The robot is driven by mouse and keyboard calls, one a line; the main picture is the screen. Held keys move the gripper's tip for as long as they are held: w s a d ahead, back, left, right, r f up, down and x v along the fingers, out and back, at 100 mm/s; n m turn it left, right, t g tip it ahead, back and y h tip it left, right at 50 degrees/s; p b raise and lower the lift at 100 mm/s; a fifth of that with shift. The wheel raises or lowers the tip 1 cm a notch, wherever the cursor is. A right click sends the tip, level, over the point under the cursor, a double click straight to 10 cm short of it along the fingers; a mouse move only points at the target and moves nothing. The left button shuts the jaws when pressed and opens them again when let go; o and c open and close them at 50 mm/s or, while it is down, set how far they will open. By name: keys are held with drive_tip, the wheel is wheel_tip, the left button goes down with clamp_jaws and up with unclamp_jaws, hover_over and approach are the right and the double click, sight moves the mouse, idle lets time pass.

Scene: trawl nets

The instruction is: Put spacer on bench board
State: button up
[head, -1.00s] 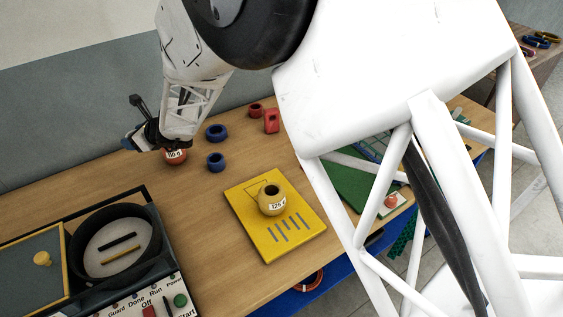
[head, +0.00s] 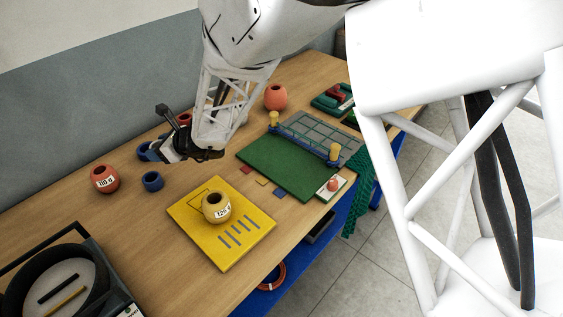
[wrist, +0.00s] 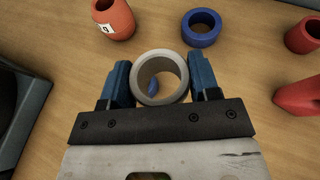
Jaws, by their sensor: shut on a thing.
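My gripper (head: 165,152) is over the wooden bench in the head view, left of the yellow board (head: 252,225). In the wrist view its two blue fingers (wrist: 160,82) are shut on a pale grey ring, seemingly the spacer (wrist: 160,101). The ring's hole faces the camera, and a bit of blue shows through it. A green board (head: 275,165) with a grey grid and yellow-topped posts lies to the right. I cannot tell which board is the bench board.
A yellow pot (head: 216,207) stands on the yellow board. An orange labelled pot (head: 105,179) and a blue ring (head: 152,181) are near my gripper. A dark-framed machine (head: 100,270) fills the lower left.

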drive_tip(key=s+d+m+t, duration=0.1)
drive_tip(key=s+d, duration=0.1)
drive_tip(key=d, duration=0.9)
drive_tip(key=s+d+f+m+t+h, duration=0.1)
drive_tip(key=s+d, duration=0.1)
drive_tip(key=d, duration=0.9)
drive_tip(key=s+d+f+m+t+h, duration=0.1)
drive_tip(key=s+d+m+t, duration=0.1)
drive_tip(key=d, duration=1)
drive_tip(key=shift+s+f, duration=0.25)
drive_tip(key=shift+s, duration=0.35)
drive_tip(key=shift+s+d+h, duration=0.3)
drive_tip(key=shift+s+d, duration=0.1)
drive_tip(key=shift+d, duration=0.2)
drive_tip(key=shift+w, duration=0.1)
hover_over(271, 153)
drive_tip(key=s, duration=0.1)
drive_tip(key=shift+d+f, duration=0.15)
drive_tip(key=shift+f, duration=0.6)
drive_tip(key=shift+w, duration=0.15)
drive_tip(key=shift+w, duration=0.2)
drive_tip(key=shift+w+f, duration=0.1)
drive_tip(key=shift+f, duration=1.7)
drive_tip(key=shift+f, duration=0.15)
